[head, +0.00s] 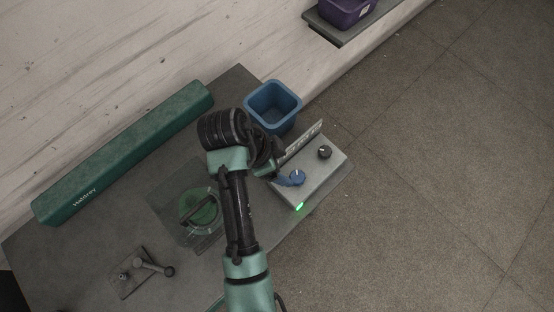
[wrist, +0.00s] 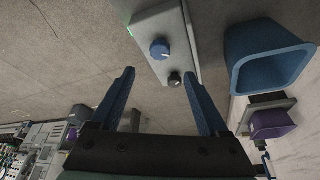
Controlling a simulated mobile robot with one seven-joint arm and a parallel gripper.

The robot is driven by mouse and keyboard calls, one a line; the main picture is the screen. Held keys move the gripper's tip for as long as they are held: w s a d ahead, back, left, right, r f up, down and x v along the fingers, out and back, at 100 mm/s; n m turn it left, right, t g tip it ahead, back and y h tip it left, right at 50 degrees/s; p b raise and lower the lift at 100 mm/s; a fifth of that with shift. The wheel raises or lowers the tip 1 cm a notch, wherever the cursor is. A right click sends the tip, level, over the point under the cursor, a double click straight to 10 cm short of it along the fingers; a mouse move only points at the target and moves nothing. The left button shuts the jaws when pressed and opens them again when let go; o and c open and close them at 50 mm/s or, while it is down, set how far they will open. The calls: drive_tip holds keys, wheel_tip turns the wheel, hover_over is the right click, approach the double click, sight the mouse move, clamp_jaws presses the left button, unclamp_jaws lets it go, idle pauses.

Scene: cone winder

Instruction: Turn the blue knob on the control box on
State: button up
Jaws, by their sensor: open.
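The grey control box (head: 323,174) stands at the right edge of the dark table in the head view. Its blue knob (head: 297,178) has a pale pointer mark, and a black knob (head: 324,152) sits farther back on the same face. A green light (head: 299,206) glows at the box's near edge. In the wrist view the blue knob (wrist: 160,49) lies ahead, between the lines of the fingers and beyond their tips. My gripper (wrist: 158,80) is open and empty, apart from the knob. In the head view my gripper (head: 278,163) is beside the box, partly hidden by my arm.
A blue bin (head: 273,101) stands just behind the box. A long green housing (head: 125,153) runs along the table's back. A clear cover (head: 176,218) over a green round part and a small lever plate (head: 133,276) lie left of my arm. Open floor lies right.

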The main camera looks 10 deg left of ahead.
drive_tip(key=shift+v, duration=1.25)
drive_tip(key=w+r+n+t+y, duration=0.35)
drive_tip(key=w+r+t, duration=0.45)
drive_tip(key=w+r, duration=0.7)
wheel_tip(320, 180, up, 21)
drive_tip(key=n+t, duration=0.4)
drive_tip(key=t, duration=0.3)
drive_tip(key=s+d+r+n+t, duration=0.2)
drive_tip(key=s+r+t, duration=0.3)
drive_tip(key=r, duration=0.7)
drive_tip(key=s+d+r+n+t, duration=0.3)
drive_tip(key=s+r+t, duration=0.2)
drive_tip(key=s+r, duration=0.4)
wheel_tip(320, 180, up, 5)
drive_tip(key=shift+f, duration=0.15)
